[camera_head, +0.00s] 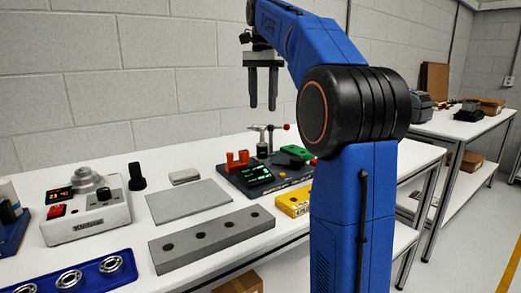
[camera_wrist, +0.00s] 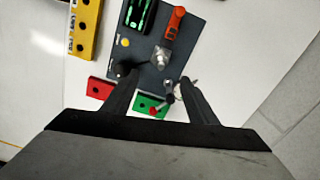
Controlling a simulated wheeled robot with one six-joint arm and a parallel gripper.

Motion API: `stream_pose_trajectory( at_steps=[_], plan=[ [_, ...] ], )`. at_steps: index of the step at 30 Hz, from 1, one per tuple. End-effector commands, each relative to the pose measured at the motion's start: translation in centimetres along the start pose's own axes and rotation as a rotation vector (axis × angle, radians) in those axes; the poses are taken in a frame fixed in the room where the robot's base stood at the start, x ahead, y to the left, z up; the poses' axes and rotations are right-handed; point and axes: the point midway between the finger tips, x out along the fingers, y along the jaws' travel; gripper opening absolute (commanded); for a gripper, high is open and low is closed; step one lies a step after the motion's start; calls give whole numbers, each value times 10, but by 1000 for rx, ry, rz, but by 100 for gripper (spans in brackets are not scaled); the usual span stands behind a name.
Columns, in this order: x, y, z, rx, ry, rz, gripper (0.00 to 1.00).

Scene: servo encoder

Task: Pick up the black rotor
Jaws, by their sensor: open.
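My gripper (camera_head: 263,104) is open and empty, pointing down above the dark fixture board (camera_head: 270,180). In the wrist view its fingertips (camera_wrist: 158,78) frame part of that board (camera_wrist: 185,28). In the head view, a black part (camera_head: 262,150) stands on the board below my gripper. I cannot tell for sure which black part is the rotor.
The board carries an orange-red bracket (camera_head: 237,160), a green display (camera_head: 258,174) and a red-tipped clamp (camera_head: 286,127). A green block (camera_head: 297,151) and yellow block (camera_head: 294,202) lie nearby. A grey plate (camera_head: 188,201), drilled bar (camera_head: 212,238), instrument (camera_head: 88,213) and blue bearing tray (camera_head: 70,275) occupy the left.

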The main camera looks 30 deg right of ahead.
Motion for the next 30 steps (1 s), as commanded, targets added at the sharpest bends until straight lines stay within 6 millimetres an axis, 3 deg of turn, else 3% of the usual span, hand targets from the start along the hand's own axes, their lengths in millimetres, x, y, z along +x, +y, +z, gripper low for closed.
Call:
stream_pose_trajectory(
  at_steps=[12,23,30],
  plan=[
    [73,0,0,-1,-1,1,53],
    [101,-1,0,-1,0,0,53],
    [132,-2,0,-1,-1,1,53]
  ],
)
